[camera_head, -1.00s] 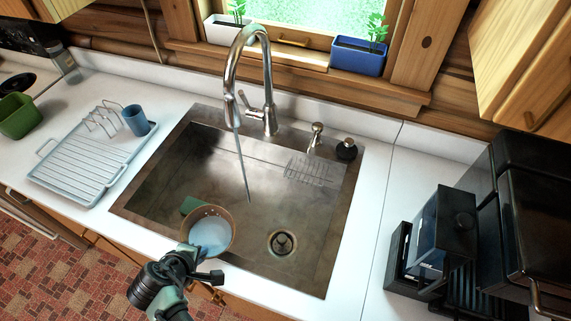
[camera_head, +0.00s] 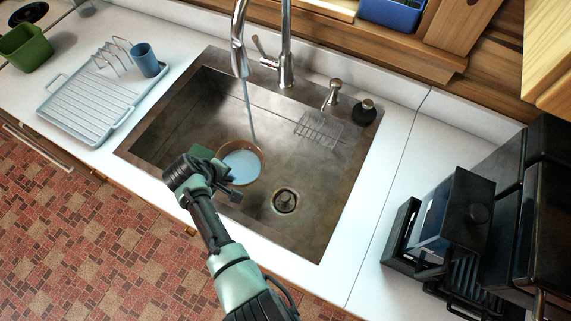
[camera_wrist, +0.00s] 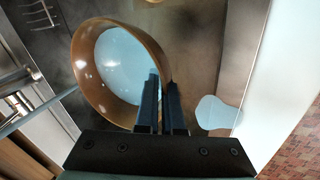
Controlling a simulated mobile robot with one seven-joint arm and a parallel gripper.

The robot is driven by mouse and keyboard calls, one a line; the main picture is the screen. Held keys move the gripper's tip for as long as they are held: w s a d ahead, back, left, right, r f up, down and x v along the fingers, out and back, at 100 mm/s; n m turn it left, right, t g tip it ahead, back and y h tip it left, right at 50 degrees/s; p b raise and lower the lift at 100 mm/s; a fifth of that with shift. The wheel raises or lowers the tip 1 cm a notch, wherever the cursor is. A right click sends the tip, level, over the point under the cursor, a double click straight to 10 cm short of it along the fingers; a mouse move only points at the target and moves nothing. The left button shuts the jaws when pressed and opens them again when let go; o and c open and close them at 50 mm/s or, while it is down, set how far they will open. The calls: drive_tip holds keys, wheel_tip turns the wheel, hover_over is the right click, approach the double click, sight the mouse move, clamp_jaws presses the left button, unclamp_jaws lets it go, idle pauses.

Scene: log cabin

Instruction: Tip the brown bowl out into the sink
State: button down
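The brown bowl (camera_head: 262,168) is over the sink (camera_head: 165,128), left of the drain (camera_head: 285,201), with pale blue liquid (camera_head: 240,163) in it. It looks roughly upright; I cannot tell its exact height above the sink floor. In the wrist view the bowl (camera_wrist: 90,84) shows with its liquid (camera_wrist: 115,62). My gripper (camera_wrist: 162,95) is shut on its near rim, one finger inside and one outside. In the head view the fingertips are mostly hidden by my arm. A thin stream (camera_head: 250,115) falls from the faucet (camera_head: 286,45) to near the bowl's far rim.
A wire rack (camera_head: 320,128) is at the sink's back right. A pale patch (camera_wrist: 215,113) shows beside the bowl. A drying rack (camera_head: 95,100) with a blue cup (camera_head: 145,60) stands left; black appliances (camera_head: 455,220) stand right.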

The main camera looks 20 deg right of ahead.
sight(250, 182)
drive_tip(key=shift+s+d+r+m+t+y+p, duration=0.2)
drive_tip(key=shift+s+d+r+t+y+p, duration=0.4)
drive_tip(key=shift+p, duration=0.75)
drive_tip(key=shift+s+d+r+m+t+y+p, duration=0.25)
drive_tip(key=shift+s+d+r+y+p, duration=0.45)
drive_tip(key=shift+p, duration=0.65)
drive_tip(key=shift+w+d, duration=0.1)
drive_tip(key=shift+d, duration=0.2)
drive_tip(key=shift+s+d+r+t+y+p, duration=0.4)
drive_tip(key=shift+s+d+r+t+y, duration=0.3)
drive_tip(key=shift+t, duration=0.25)
drive_tip(key=r+t+y+b, duration=0.1)
drive_tip(key=b, duration=0.2)
drive_tip(key=s+d+r+m+t+y+b, duration=0.1)
drive_tip(key=r+t+y+b, duration=0.1)
drive_tip(key=b, duration=0.1)
drive_tip(key=d+r+m+t+y+b, duration=0.1)
drive_tip(key=t+b, duration=0.1)
drive_tip(key=b, duration=0.2)
drive_tip(key=shift+s+r+y, duration=0.15)
drive_tip(key=shift+s+y, duration=0.15)
drive_tip(key=shift+d, duration=0.1)
